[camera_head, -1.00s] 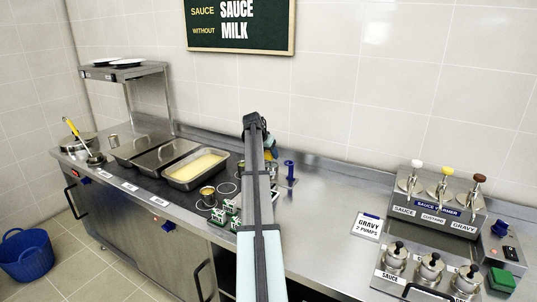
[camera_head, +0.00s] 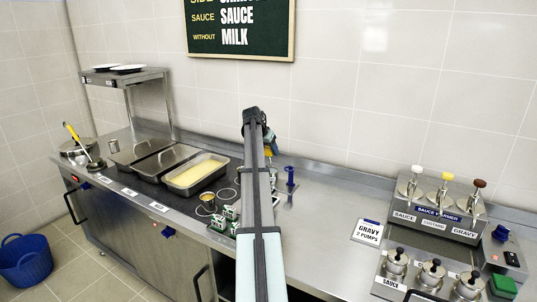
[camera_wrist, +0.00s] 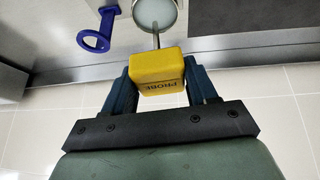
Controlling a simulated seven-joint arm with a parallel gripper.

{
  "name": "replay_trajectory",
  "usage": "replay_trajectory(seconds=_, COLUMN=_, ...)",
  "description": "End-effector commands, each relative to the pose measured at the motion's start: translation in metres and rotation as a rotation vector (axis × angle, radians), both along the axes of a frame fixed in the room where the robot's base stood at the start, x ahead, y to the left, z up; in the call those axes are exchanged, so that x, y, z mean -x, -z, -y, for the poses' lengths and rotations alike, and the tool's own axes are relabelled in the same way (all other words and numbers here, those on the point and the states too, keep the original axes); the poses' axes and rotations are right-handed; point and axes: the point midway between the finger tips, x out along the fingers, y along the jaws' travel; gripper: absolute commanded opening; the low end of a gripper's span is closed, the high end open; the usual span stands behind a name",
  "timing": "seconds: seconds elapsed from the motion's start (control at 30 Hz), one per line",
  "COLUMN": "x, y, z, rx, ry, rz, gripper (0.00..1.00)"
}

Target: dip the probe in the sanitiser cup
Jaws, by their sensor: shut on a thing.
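My gripper (camera_wrist: 158,70) is shut on the yellow probe handle (camera_wrist: 157,66), which is marked PROBE. The probe's thin metal stem points away from the jaws and overlaps the near rim of a round metal cup (camera_wrist: 155,10) with pale contents in the wrist view. I cannot tell whether the tip is inside the cup or above it. A blue ring holder (camera_wrist: 97,38) stands to the left of the cup, apart from the probe. In the head view the blue holder (camera_head: 290,178) shows right of my arm, which largely hides the gripper and cup.
Steel pans (camera_head: 195,174) and a small brass-coloured tin (camera_head: 208,201) lie left of my arm. Green-and-white cartons (camera_head: 226,220) stand close to it. A sauce warmer (camera_head: 437,212) with pumps is at the right.

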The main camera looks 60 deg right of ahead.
Motion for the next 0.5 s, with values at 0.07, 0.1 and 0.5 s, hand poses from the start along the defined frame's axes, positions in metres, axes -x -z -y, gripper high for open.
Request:
replay_trajectory(seconds=0.07, x=0.000, y=-0.006, z=0.000, rx=0.000, ry=0.000, rz=0.000, gripper=0.13)
replay_trajectory(seconds=0.1, x=0.000, y=-0.009, z=0.000, rx=0.000, ry=0.000, rz=0.000, gripper=0.13)
replay_trajectory(seconds=0.5, x=0.000, y=-0.034, z=0.000, rx=0.001, ry=0.000, rz=0.000, gripper=0.13)
